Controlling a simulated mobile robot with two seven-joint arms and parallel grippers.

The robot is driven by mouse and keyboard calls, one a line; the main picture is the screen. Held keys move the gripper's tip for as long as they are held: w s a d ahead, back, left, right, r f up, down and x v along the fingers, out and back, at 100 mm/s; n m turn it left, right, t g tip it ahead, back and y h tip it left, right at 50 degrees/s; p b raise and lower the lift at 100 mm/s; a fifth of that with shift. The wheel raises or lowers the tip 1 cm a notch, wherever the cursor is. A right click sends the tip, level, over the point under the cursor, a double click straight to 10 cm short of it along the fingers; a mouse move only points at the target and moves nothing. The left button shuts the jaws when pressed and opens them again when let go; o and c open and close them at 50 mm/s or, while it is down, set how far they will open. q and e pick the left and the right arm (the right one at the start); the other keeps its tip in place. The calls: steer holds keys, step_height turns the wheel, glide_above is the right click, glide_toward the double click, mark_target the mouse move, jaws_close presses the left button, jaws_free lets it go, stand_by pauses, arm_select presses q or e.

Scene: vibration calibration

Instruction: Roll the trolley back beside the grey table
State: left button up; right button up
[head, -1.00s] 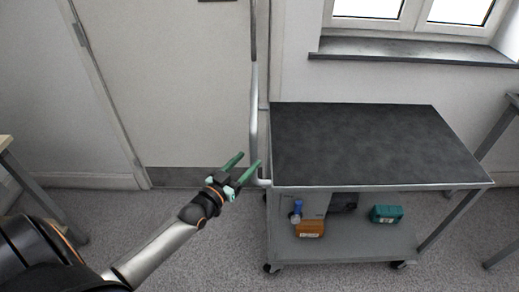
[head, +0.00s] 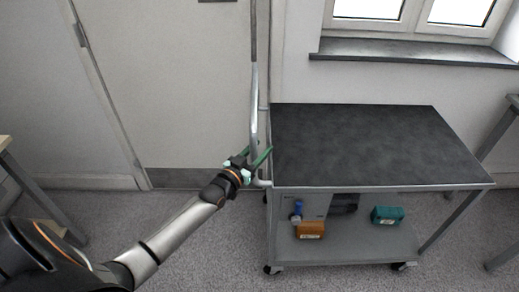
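The trolley (head: 375,145) has a dark grey top, a lower shelf, castors and a pale metal handle (head: 253,105) rising at its left end. My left gripper (head: 264,147) is at the lower part of this handle. Its green fingers are apart, one on each side of the bar as seen from here; I cannot tell whether they touch it. A table with a dark grey top (head: 513,101) shows partly at the right edge, just right of the trolley. My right gripper is not in view.
On the trolley's lower shelf are an orange case (head: 310,230), a teal case (head: 387,215), a small blue item (head: 297,208) and a grey box. A door (head: 165,80) and a window sill (head: 410,57) are behind. A wooden-topped table (head: 5,143) shows at left. Carpet in front is clear.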

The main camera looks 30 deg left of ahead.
arm_select(q)
jaws_close()
stand_by(1.1)
